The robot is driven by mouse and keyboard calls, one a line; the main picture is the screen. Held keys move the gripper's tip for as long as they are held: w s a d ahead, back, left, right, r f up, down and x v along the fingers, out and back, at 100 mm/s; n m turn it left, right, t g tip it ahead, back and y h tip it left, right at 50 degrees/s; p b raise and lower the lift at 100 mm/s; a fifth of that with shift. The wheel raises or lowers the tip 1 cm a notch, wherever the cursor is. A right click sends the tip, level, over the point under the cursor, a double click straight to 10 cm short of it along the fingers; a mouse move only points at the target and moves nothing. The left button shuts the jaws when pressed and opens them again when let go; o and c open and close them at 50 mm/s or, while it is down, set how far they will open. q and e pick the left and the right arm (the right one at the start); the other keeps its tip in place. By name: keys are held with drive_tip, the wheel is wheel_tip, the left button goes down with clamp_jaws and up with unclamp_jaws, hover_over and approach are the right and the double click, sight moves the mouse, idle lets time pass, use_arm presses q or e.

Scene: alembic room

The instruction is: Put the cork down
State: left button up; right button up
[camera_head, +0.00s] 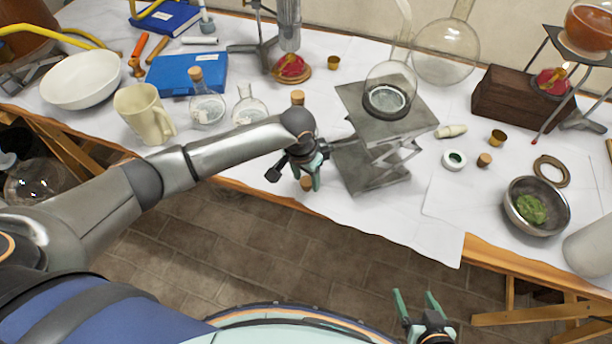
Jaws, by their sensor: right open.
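A small tan cork (306,184) shows at the fingertips of my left gripper (309,178), near the table's front edge. The gripper appears shut on it, pointing down; one teal finger is beside the cork and the other is mostly hidden. Another cork (297,97) shows just behind my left wrist; what is under it is hidden by the arm. A third cork (484,160) is on the table at the right. A cork stopper (196,74) sits in a glass flask (207,107). My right gripper (417,301) is open and empty at the bottom, in front of the table.
A metal lab jack (352,98) bearing a round flask (391,77) stands just right of my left gripper. A cream mug (144,114) and small flask (249,108) are to the left. A metal bowl (537,206) is at the right. White tabletop (400,215) is clear in front of the jack.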

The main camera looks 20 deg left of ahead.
sight(303, 185)
use_arm(q)
drive_tip(key=shift+o, duration=0.5)
drive_tip(key=shift+r, duration=0.1)
wheel_tip(303, 185, up, 12)
drive_tip(key=s+p, duration=0.1)
drive_tip(key=s+d+f+t+h, duration=0.4)
drive_tip(key=s+d+f+h, duration=0.1)
drive_tip(key=d+f, duration=0.3)
drive_tip(key=s+a+f+n+t+y, duration=0.2)
drive_tip(key=s+a+f+t+y, duration=0.1)
drive_tip(key=s+a+f, duration=0.6)
drive_tip(key=s+a+t, duration=0.1)
drive_tip(key=s+a, duration=0.1)
drive_tip(key=s, duration=0.1)
drive_tip(key=shift+s+f, duration=0.3)
drive_tip(key=shift+s, duration=0.05)
